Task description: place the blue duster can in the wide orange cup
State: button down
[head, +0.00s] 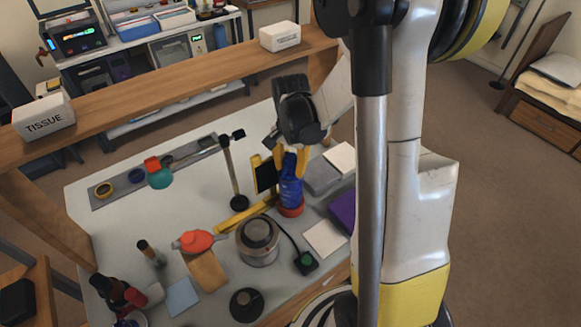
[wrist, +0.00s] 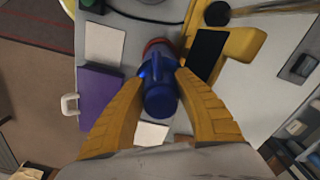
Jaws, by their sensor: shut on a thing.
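The blue duster can (head: 290,187) stands about upright on the right half of the grey worktable (head: 205,200). My gripper (head: 290,163) reaches down from above, its yellow fingers closed on the can's upper part. In the wrist view, the fingers (wrist: 160,80) press the can (wrist: 158,98) from both sides. The wide orange cup (head: 291,211) is directly under the can, around its lower end. Its red-orange rim shows past the can in the wrist view (wrist: 157,46). The can hides the cup's inside, so I cannot tell whether the can rests on its bottom.
A yellow stand with a black panel (head: 265,176) is close left of the can. A metal pot (head: 258,240) and a green-button box (head: 306,261) are in front. A purple box (head: 342,210) and white pads (head: 324,238) lie to the right. A black-headed post (head: 235,180) stands left.

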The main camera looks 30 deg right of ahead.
jog(key=c, duration=1)
grip_release()
jog(key=shift+f, duration=0.1)
notch_tip(320, 180, up, 12)
jog(key=p, duration=0.3)
jog(key=shift+a+p, duration=0.1)
jog(key=shift+p, duration=0.25)
jog(key=s+a+r+n+t, duration=0.7)
jog(key=s+a+n, duration=0.3)
jog(key=a+n, duration=0.2)
jog(key=shift+s+a+r, duration=0.4)
jog(key=shift+a+r, duration=0.25)
jog(key=shift+r, duration=0.2)
